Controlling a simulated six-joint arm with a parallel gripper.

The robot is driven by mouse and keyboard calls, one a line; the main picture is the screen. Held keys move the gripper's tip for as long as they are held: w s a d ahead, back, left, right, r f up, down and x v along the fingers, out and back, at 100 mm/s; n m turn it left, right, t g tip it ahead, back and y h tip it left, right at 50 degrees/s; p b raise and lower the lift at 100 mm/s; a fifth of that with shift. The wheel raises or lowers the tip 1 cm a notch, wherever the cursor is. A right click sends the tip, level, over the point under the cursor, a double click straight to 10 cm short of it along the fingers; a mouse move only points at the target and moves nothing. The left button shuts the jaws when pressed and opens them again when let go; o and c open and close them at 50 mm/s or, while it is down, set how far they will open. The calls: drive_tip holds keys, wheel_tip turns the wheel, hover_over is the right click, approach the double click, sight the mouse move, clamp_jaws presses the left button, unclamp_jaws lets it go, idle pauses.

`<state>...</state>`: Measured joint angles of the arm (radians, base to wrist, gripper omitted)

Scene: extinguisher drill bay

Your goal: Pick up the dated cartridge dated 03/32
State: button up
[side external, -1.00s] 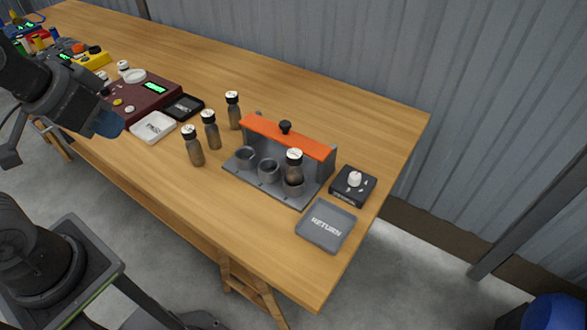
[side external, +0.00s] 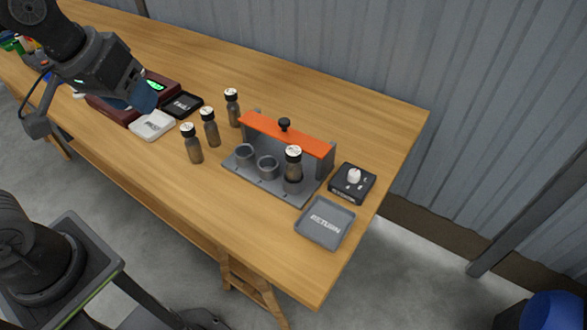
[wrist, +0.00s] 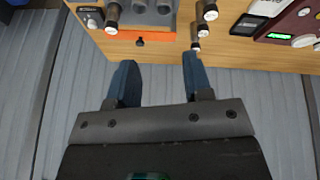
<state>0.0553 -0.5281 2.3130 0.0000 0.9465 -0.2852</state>
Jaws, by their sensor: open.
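Three dark cartridges with white-topped black caps stand upright on the table left of the rack: front (side external: 193,148), middle (side external: 210,130) and rear (side external: 232,108). A fourth cartridge (side external: 293,168) stands in the right socket of the grey rack (side external: 262,188). The dates are too small to read, so I cannot tell which is 03/32. My gripper (side external: 143,97) is open and empty, above the left part of the table, left of the cartridges. In the wrist view its blue fingers (wrist: 158,75) are apart, with cartridges (wrist: 210,12) beyond them at the top.
The rack has an orange bar (side external: 288,135) with a black knob. A RETURN tray (side external: 343,212) and a black dial box (side external: 353,183) lie right of it. The table behind is clear.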

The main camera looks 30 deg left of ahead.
drive_tip(key=w+d+f+n+g, duration=0.15)
drive_tip(key=w+d+n, duration=0.45)
drive_tip(key=w, duration=0.6)
drive_tip(key=n+g, duration=0.3)
drive_tip(key=n, duration=0.4)
hover_over(294, 161)
drive_tip(key=w, duration=0.1)
wheel_tip(294, 161, down, 9)
drive_tip(key=f, duration=0.8)
drive_tip(key=shift+w+a+f, duration=0.2)
drive_tip(key=shift+a+f, duration=0.15)
drive_tip(key=shift+f, duration=0.05)
drive_tip(key=shift+a+f, duration=0.15)
drive_tip(key=shift+f, duration=2.5)
drive_tip(key=shift+c, duration=0.3)
drive_tip(key=shift+r, duration=0.1)
drive_tip(key=c, duration=0.7)
